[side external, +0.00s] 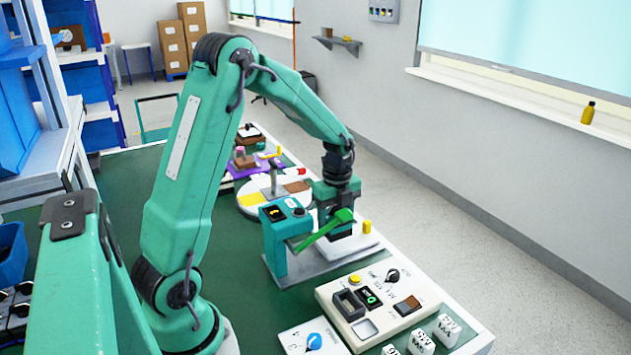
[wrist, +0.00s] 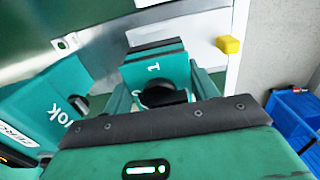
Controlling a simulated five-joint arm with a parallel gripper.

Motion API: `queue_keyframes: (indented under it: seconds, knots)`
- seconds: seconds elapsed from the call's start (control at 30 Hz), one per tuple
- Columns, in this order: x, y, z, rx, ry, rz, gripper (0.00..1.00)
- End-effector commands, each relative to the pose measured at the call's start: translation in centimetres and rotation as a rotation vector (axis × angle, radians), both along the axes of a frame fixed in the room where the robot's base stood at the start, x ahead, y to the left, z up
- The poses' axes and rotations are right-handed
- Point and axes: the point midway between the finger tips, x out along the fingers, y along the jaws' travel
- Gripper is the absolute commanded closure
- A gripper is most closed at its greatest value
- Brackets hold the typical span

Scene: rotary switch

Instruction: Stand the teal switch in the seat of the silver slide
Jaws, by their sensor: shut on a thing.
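The teal switch (wrist: 152,70) shows in the wrist view as a teal block with a white "1", a dark band along its far edge and a black round part near my gripper. My gripper (wrist: 163,94) is shut on it, with a teal finger at each side. In the side view my gripper (side external: 337,208) points down beside a teal station (side external: 276,243), and the switch is mostly hidden there. A pale plate with a yellow knob (wrist: 230,45) lies just beyond the switch. I cannot tell which surface is the silver slide or where its seat is.
The teal station with a display and a bright green lever (side external: 325,230) stands close by on a grey plate (side external: 303,269). A white control panel (side external: 378,302) lies nearer the camera. A round tray (side external: 250,203) is behind. Green tabletop is clear left of the station.

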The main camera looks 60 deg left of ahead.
Motion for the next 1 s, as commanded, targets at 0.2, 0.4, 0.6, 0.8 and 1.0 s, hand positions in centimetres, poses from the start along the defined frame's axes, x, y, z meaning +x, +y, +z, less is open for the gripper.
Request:
queue_keyframes:
  seconds: [0.2,0.4,0.6,0.8,1.0]
  knots:
    - [0.0,0.0,-1.3,0.0,0.001,0.0,0.62]
    - [0.0,0.0,-2.4,0.0,0.001,0.0,0.62]
    - [0.0,0.0,-3.2,0.0,0.001,0.0,0.62]
    - [0.0,0.0,-3.5,0.0,0.0,0.0,0.62]
    - [0.0,0.0,-3.5,0.0,0.0,0.0,0.62]
